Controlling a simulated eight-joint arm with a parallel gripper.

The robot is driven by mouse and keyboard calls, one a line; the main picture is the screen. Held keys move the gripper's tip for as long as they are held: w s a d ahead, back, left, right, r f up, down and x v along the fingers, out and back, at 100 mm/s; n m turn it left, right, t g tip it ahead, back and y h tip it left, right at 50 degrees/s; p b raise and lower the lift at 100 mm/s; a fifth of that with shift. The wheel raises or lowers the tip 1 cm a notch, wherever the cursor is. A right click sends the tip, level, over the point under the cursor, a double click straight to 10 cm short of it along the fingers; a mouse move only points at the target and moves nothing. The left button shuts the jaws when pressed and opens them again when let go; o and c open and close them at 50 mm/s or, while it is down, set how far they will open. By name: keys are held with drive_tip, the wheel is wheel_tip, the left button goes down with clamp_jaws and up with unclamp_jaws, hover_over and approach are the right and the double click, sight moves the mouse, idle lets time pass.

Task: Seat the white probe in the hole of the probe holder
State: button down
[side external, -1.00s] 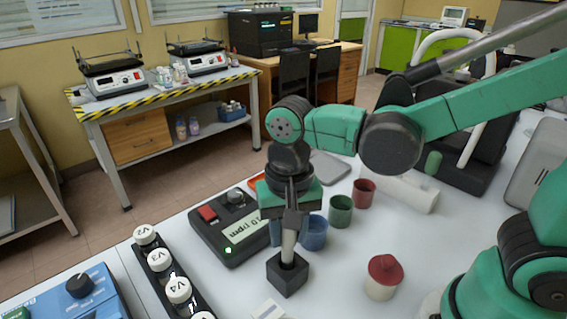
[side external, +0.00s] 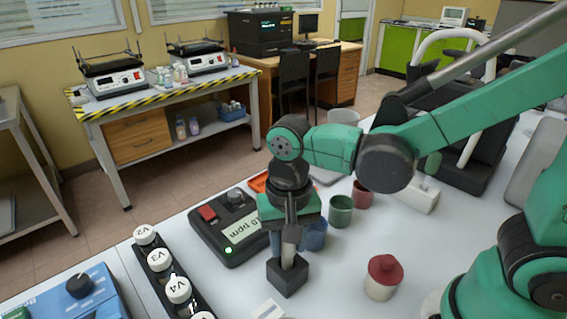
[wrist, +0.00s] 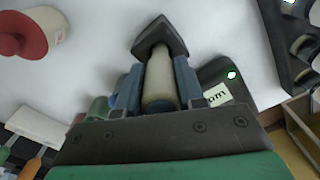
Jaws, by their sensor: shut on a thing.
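The white probe (side external: 288,254) is upright, with its lower end at the top opening of the black block-shaped probe holder (side external: 287,278). In the wrist view the probe (wrist: 159,85) runs from between my fingers into the dark holder (wrist: 160,36). My gripper (side external: 291,232) is shut on the probe's upper part, just above the holder. The hole is hidden by the probe, and I cannot tell whether its tip is at the bottom.
A stirrer box with a ppm label (side external: 228,228) stands close left of the holder. Blue (side external: 314,236), green (side external: 340,211) and dark red (side external: 362,193) cups stand behind. A red-capped jar (side external: 382,278) stands right.

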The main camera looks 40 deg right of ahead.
drive_tip(key=shift+c, duration=0.7)
unclamp_jaws()
drive_tip(key=shift+r, duration=3.5)
drive_tip(key=d+f+n+t, duration=0.1)
drive_tip(key=d+n+t, duration=0.5)
drive_tip(key=d, duration=0.4)
drive_tip(key=shift+w+t, duration=0.45)
drive_tip(key=shift+t, duration=0.15)
